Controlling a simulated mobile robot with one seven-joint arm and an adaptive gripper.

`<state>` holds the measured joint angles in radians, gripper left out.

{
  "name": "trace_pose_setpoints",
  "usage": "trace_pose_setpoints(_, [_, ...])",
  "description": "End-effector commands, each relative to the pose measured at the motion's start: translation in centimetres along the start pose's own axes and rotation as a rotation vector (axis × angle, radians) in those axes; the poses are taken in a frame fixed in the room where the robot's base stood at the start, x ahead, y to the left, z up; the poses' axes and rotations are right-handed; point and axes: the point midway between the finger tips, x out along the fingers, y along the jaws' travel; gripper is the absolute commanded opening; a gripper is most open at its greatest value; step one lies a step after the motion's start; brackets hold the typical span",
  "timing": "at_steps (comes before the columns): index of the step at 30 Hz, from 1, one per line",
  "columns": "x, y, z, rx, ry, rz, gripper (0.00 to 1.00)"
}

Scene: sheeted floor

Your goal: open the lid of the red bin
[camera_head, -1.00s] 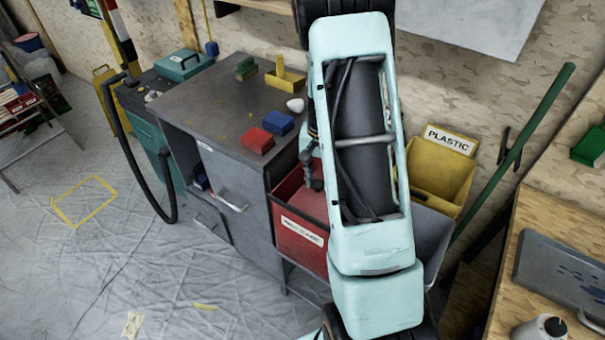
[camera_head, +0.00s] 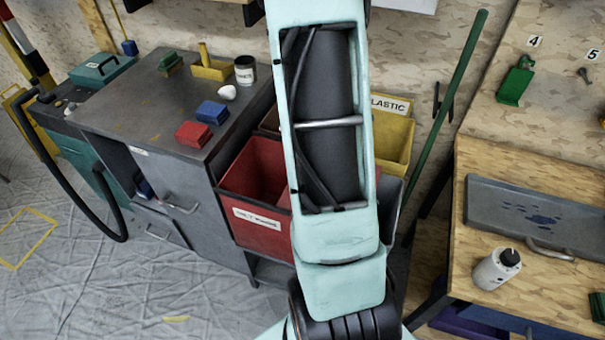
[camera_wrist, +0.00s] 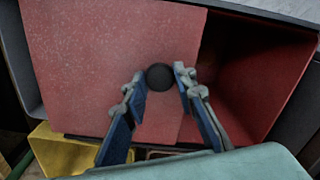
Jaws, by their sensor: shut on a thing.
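The red bin (camera_head: 262,228) stands beside the grey cabinet in the head view, with its open inside showing left of my arm. In the wrist view, the flat red lid (camera_wrist: 105,60) lies shifted to the left, and the bin's dark red inside (camera_wrist: 250,75) is uncovered on the right. My gripper (camera_wrist: 160,82) is shut on the round black knob (camera_wrist: 160,76) of the lid, one blue-padded finger on each side.
A yellow PLASTIC bin (camera_head: 393,140) stands behind my arm, with a grey bin (camera_head: 392,198) in front of it. The grey cabinet (camera_head: 150,110) is on the left, with red and blue blocks on top. A wooden bench (camera_head: 480,265) with a grey tray is on the right.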

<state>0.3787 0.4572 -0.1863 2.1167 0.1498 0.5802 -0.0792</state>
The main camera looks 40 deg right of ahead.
Motion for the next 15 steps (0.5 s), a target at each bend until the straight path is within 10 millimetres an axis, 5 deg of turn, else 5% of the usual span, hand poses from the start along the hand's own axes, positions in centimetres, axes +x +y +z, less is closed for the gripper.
trace_pose_setpoints(5, [-0.06, -0.02, -0.06, 0.000, 0.001, 0.000, 0.43])
trace_pose_setpoints(15, [-0.36, -0.05, -0.10, 0.000, 0.002, 0.000, 0.43])
